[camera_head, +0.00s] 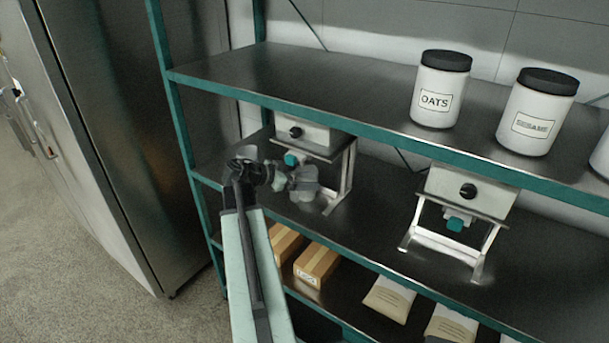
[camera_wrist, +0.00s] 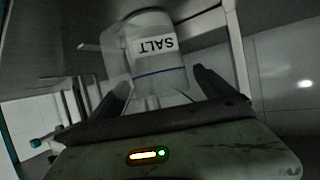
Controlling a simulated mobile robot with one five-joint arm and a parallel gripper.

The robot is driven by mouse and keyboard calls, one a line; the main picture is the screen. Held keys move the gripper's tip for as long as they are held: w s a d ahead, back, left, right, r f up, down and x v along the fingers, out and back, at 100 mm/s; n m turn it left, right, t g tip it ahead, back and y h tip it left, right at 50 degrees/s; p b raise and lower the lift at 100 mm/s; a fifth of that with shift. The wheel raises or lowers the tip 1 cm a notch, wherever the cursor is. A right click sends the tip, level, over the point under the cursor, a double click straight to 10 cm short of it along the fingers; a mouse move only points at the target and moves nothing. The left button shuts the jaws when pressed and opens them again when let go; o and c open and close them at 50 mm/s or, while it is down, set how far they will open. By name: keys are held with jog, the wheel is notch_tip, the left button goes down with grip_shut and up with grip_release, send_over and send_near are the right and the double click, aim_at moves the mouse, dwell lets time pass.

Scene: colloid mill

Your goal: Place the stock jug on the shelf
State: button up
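In the head view my arm reaches to the shelf rack, with my gripper (camera_head: 285,180) at the left dispenser on the middle shelf (camera_head: 370,225). A grey see-through jug (camera_head: 305,186) is at the gripper's tip, just below and in front of that dispenser; whether its base touches the shelf is unclear. In the wrist view the pale jug (camera_wrist: 158,78) lies between the two fingers of my gripper (camera_wrist: 165,88), with an upside-down SALT label and a blue line on it. The fingers are apart, one on each side; contact is not clear.
The left dispenser (camera_head: 308,135) and right dispenser (camera_head: 470,192) stand on metal legs. Jars, including the OATS jar (camera_head: 440,90), stand on the upper shelf. Boxes (camera_head: 316,264) and bags (camera_head: 390,298) sit below. The middle shelf is bare between the dispensers.

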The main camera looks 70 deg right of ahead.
jog(key=shift+r+p, duration=0.3)
jog(key=shift+r, duration=0.05)
jog(key=p+v, duration=0.4)
jog(key=v, duration=0.8)
jog(key=shift+f, duration=0.15)
